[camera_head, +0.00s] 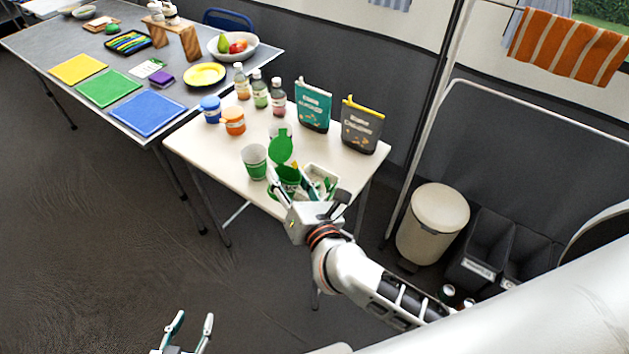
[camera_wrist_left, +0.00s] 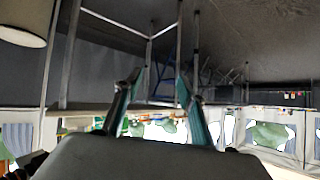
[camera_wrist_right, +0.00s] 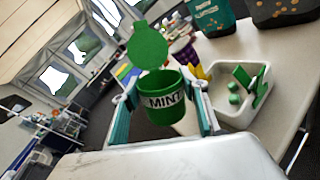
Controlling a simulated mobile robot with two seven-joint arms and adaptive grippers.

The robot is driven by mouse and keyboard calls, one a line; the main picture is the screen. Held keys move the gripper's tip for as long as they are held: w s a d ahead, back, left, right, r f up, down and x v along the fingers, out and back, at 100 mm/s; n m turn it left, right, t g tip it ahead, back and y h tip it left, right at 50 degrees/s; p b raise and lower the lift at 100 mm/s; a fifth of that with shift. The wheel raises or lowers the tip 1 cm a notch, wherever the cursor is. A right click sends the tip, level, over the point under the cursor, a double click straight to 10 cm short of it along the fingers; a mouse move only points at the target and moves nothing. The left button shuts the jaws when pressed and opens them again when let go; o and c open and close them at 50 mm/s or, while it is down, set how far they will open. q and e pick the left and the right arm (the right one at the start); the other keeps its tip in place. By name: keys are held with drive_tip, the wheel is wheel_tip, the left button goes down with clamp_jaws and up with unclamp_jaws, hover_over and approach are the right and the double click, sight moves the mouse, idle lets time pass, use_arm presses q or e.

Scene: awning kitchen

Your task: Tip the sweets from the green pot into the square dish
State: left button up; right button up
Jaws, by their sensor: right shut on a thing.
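The green pot (camera_head: 287,176) has a label reading MINT and a round green lid (camera_wrist_right: 148,46) standing open above its rim. My right gripper (camera_wrist_right: 160,108) is shut around the pot (camera_wrist_right: 161,97), one finger on each side. The pot's inside looks dark green; I cannot tell whether sweets are in it. The white square dish (camera_head: 331,172) is just right of the pot on the small table. My left gripper (camera_head: 191,327) is open and empty, low over the floor, away from the table.
A green-and-white cup (camera_head: 254,161) stands left of the pot. Several bottles (camera_head: 260,93), two jars (camera_head: 234,121) and two pouches (camera_head: 362,125) stand further back. A purple and yellow thing (camera_wrist_right: 187,60) is partly hidden behind the pot. A bin (camera_head: 433,225) stands right of the table.

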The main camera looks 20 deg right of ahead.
sight(276, 197)
drive_tip(key=shift+n, duration=0.7)
drive_tip(key=f+b, duration=0.1)
drive_tip(key=f, duration=0.1)
drive_tip(key=a+f+b, duration=0.1)
drive_tip(key=shift+s+a+f+b, duration=0.15)
drive_tip(key=shift+s+f+b, duration=0.05)
drive_tip(key=shift+f+b, duration=0.2)
drive_tip(key=shift+s+a+n, duration=0.1)
drive_tip(key=shift+a+n, duration=0.2)
drive_tip(key=shift+a, duration=0.05)
drive_tip(key=shift+s+a+f+n+t+b, duration=0.15)
drive_tip(key=shift+a+n+t+b, duration=0.1)
drive_tip(key=shift+a+n, duration=0.15)
drive_tip(key=shift+s+a+f+n+t+b, duration=0.1)
drive_tip(key=shift+a+f+n+t+b, duration=0.1)
drive_tip(key=shift+a+n, duration=0.15)
use_arm(q)
drive_tip(key=f, duration=0.2)
drive_tip(key=a+f+b, duration=0.1)
drive_tip(key=f, duration=0.1)
drive_tip(key=shift+f, duration=0.4)
use_arm(e)
drive_tip(key=shift+s+a+f+n+t+h, duration=0.25)
drive_tip(key=shift+a+f+n, duration=0.25)
drive_tip(key=shift+n, duration=0.35)
use_arm(q)
drive_tip(key=shift+w+r, duration=0.1)
drive_tip(key=shift+w, duration=0.1)
use_arm(e)
drive_tip(key=shift+w+r, duration=0.1)
